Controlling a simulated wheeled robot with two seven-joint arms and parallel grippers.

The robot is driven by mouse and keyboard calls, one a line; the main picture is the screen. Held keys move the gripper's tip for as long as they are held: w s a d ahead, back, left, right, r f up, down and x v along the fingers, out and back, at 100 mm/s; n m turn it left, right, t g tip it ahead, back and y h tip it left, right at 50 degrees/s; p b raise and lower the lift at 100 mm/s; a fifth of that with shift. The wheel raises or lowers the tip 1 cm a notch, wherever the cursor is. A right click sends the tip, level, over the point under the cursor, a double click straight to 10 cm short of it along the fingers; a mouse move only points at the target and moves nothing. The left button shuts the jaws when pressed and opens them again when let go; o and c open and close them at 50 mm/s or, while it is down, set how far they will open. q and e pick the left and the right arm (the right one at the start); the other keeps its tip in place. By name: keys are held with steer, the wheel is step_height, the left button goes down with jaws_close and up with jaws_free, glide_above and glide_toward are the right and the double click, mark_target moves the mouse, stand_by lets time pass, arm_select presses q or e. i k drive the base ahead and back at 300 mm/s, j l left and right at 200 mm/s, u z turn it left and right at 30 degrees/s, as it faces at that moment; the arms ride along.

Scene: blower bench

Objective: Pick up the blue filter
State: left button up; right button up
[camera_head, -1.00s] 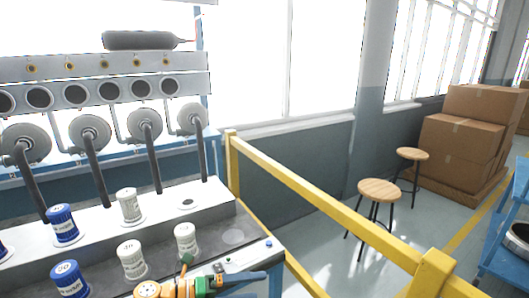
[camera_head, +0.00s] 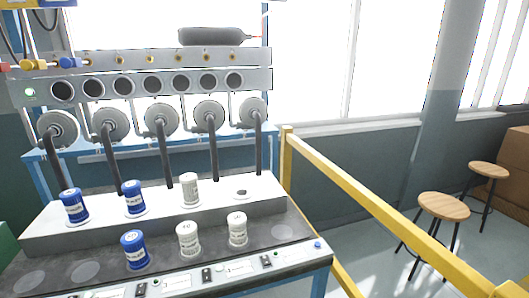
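Three blue filters show on the blower bench. One blue filter (camera_head: 74,206) stands on the raised white ledge (camera_head: 100,234) at the left, and a second blue filter (camera_head: 133,199) stands right of it. A third blue filter (camera_head: 134,251) stands lower, on the dark bench top (camera_head: 200,262) in front of the ledge. All three are upright, with white lettering. Neither of my grippers is in view.
A white filter (camera_head: 190,190) stands on the ledge, right of the blue ones. Two more white filters (camera_head: 188,240) (camera_head: 237,230) stand on the bench top. An empty port (camera_head: 242,193) is at the ledge's right. A yellow rail (camera_head: 360,205) and stools (camera_head: 443,207) are to the right.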

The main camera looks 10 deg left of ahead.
mark_target(72, 199)
steer(key=u, duration=1.85)
steer(key=j+z, duration=0.15)
steer(key=z, duration=0.25)
steer(key=i+j, duration=0.05)
